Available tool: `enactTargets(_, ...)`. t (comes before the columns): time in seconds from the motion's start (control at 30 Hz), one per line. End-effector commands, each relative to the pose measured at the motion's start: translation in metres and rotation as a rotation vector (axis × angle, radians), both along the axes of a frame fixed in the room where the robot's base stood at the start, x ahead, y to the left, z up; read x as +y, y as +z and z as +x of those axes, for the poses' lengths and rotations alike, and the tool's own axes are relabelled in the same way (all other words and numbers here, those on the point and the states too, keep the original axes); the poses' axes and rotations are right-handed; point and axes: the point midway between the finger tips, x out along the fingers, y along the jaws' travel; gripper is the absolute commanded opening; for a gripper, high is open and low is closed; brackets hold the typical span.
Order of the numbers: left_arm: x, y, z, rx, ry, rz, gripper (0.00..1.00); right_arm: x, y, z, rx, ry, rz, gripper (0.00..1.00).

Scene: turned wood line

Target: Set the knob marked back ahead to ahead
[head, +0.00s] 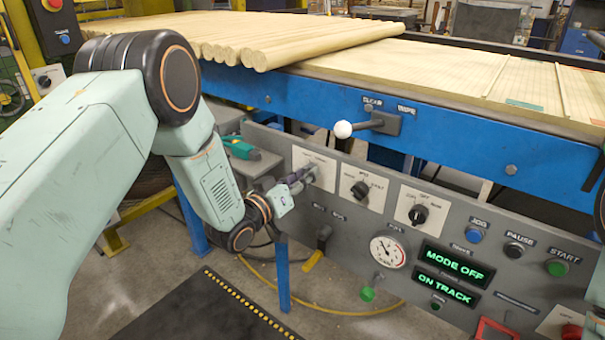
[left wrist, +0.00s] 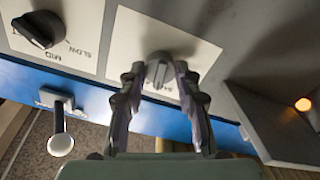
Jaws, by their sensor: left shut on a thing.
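My left gripper (head: 301,182) reaches the leftmost knob of the grey control panel. In the left wrist view, my left gripper (left wrist: 160,95) is shut on this grey knob (left wrist: 158,71), with one finger on each side of it. The knob sits on a white plate (head: 322,160), and its grip bar looks roughly upright in the wrist picture. The fingers hide most of the plate's lettering, so I cannot read its marks or the setting. My right gripper is not seen.
A second black knob (head: 360,189) and a third (head: 418,215) sit to the right. A white-balled lever (head: 343,129) juts out above. Further right are the gauge (head: 387,251), lit displays reading MODE OFF (head: 456,265) and ON TRACK (head: 445,288), and push buttons (head: 557,268).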

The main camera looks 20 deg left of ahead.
Motion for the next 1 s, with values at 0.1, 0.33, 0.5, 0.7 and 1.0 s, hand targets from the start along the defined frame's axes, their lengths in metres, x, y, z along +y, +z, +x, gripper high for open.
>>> enactTargets(0.1,0.000,0.002,0.000,-0.038,0.001,0.103,0.01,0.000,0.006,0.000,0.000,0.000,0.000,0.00)
enactTargets(0.33,0.000,0.002,0.000,-0.112,0.002,0.304,0.01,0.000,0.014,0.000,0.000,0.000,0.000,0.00)
enactTargets(0.5,0.000,0.002,0.000,-0.159,0.002,0.434,0.01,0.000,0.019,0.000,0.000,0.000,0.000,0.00)
enactTargets(0.7,0.000,0.002,0.000,-0.202,0.002,0.552,0.01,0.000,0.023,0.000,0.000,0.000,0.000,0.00)
enactTargets(1.0,0.000,0.002,0.001,-0.239,0.002,0.649,0.01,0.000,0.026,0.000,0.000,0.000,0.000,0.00)
